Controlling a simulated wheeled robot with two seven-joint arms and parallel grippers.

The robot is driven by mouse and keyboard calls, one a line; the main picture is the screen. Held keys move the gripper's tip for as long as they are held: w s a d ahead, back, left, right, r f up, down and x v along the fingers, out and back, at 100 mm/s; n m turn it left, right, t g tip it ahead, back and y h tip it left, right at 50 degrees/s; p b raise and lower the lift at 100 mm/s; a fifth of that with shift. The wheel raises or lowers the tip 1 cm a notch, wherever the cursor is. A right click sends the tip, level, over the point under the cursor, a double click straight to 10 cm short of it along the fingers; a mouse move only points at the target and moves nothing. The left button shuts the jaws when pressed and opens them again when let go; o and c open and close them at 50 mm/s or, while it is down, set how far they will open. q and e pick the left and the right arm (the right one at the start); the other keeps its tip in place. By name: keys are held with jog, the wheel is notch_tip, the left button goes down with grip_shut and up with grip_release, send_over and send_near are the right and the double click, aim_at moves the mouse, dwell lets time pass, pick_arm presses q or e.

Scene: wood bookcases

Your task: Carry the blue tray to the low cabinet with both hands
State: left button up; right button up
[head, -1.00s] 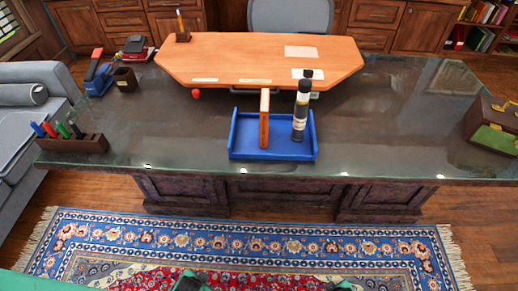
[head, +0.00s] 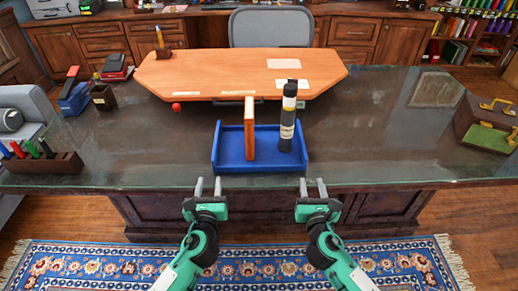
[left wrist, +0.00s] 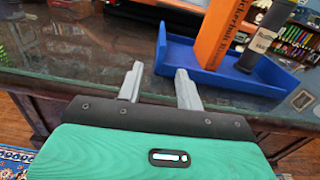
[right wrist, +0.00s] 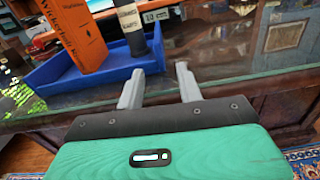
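The blue tray (head: 232,161) lies on the dark glass-topped desk near its front edge. An orange book (head: 249,130) stands upright in it, and a black bottle with a pale label (head: 288,118) stands to the book's right. My left gripper (head: 208,187) is open and empty in front of the tray's left front corner. My right gripper (head: 313,188) is open and empty in front of the right front corner. Both are apart from the tray. The tray also shows beyond the fingers in the left wrist view (left wrist: 190,58) and the right wrist view (right wrist: 85,80). No low cabinet is clearly identifiable.
A raised orange wooden board (head: 215,72) stands behind the tray, with a red round object (head: 177,107) near it. The glass (head: 380,130) right of the tray is clear.

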aim_at(215, 149)
pick_arm(q)
jog(key=shift+w+d+r+m, duration=0.1)
jog(key=shift+r+m, duration=0.05)
jog(key=shift+m, duration=0.15)
pick_arm(e)
jog(key=shift+a+r+n, duration=0.15)
jog(key=shift+r+n, duration=0.05)
jog(key=shift+n, duration=0.1)
jog(key=shift+w, duration=0.15)
